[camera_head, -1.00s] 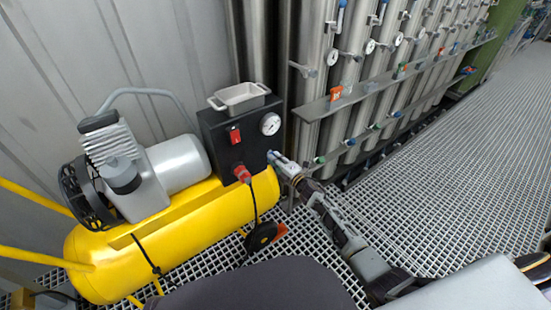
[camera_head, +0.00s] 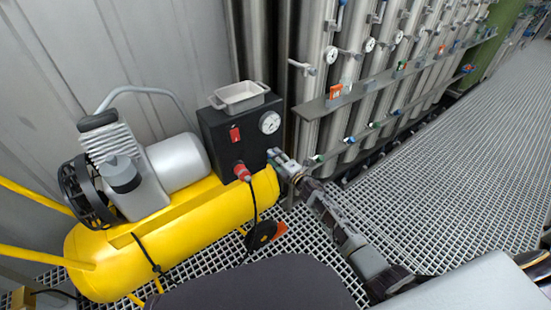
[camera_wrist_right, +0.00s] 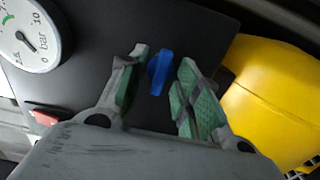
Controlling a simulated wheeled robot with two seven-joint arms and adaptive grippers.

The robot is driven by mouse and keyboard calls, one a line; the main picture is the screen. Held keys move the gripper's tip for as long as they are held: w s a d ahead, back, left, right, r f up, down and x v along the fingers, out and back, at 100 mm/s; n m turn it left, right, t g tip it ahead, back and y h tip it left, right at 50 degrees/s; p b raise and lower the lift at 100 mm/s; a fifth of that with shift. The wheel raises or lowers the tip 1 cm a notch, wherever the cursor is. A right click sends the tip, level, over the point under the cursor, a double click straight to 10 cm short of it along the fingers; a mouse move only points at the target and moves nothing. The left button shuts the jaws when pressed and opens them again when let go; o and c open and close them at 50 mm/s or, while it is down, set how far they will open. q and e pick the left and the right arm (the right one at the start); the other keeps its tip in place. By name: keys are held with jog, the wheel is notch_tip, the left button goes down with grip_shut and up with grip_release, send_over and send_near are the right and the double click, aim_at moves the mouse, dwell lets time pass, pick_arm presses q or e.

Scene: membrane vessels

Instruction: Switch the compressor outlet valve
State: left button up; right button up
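The yellow compressor (camera_head: 190,240) carries a black control box (camera_head: 222,150) on its right end. In the right wrist view a blue valve handle (camera_wrist_right: 160,72) stands out from the black panel; I take it as the outlet valve. My right gripper (camera_head: 276,156) is at the right side of the box in the head view. In the right wrist view its two green-padded fingers (camera_wrist_right: 156,88) are open, one on each side of the blue handle, with visible gaps. The handle is hidden in the head view. My left gripper is not in view.
A pressure gauge (camera_head: 269,122), a red switch (camera_head: 235,134) and a red plug with cable (camera_head: 242,172) are on the box front. A grey tray (camera_head: 240,93) sits on top. Steel vessels (camera_head: 330,80) stand close behind. Grating floor (camera_head: 450,180) lies open at right.

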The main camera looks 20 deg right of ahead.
jog(key=v, duration=1.2)
dwell(0.6)
dwell(0.6)
